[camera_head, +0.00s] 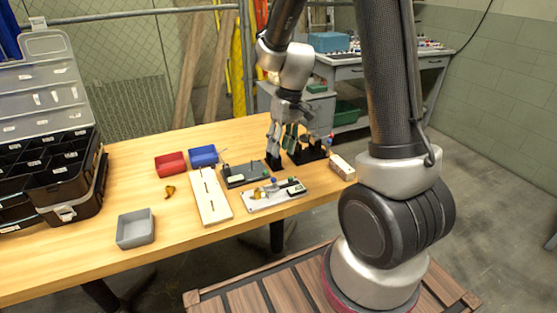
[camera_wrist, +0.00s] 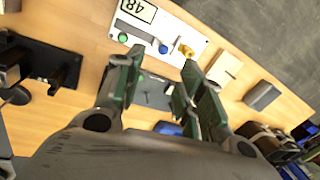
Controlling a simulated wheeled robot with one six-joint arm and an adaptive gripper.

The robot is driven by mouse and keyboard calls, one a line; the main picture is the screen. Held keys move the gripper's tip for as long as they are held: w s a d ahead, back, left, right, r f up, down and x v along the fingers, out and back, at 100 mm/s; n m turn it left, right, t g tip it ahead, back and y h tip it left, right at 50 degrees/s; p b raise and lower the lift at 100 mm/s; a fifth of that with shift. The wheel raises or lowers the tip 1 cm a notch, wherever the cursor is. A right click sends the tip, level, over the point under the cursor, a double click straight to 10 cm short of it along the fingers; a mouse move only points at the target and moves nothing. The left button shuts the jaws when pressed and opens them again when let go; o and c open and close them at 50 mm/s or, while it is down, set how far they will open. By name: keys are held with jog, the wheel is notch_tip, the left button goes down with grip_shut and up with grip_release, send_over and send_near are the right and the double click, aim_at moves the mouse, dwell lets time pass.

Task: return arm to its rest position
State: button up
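My gripper (camera_head: 282,155) hangs fingers-down over the back right part of the wooden table, by the black stands. In the wrist view its two green-padded fingers (camera_wrist: 163,62) are spread apart with nothing between them. A dark grey plate (camera_wrist: 152,92) shows below and beyond the gap. It also lies on the table in the head view (camera_head: 246,175). Close in front of it lies a light plate (camera_head: 262,203) with a green part, a blue knob and a yellow piece. The exact height of my fingertips above the table is hard to tell.
Black stands (camera_head: 308,152) are close to my gripper. A red bin (camera_head: 171,164), a blue bin (camera_head: 204,156), a grey bin (camera_head: 136,229), a pale board (camera_head: 211,196) and a yellow part (camera_head: 169,191) are on the table. An open organizer case (camera_head: 62,190) stands at the left.

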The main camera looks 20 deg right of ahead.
jog(key=shift+d+r, duration=0.1)
jog(key=shift+r, duration=0.4)
jog(key=s+d+r+m+t+h, duration=0.1)
jog(key=s+d+r+t, duration=0.1)
jog(key=s+r, duration=0.7)
jog(key=s+d+r+m+t+h, duration=0.1)
jog(key=s+d+r, duration=0.3)
jog(key=s+r, duration=0.4)
jog(key=s+t, duration=0.1)
jog(key=s, duration=0.3)
jog(key=shift+r+t, duration=0.35)
jog(key=shift+t, duration=0.05)
dwell(2.6)
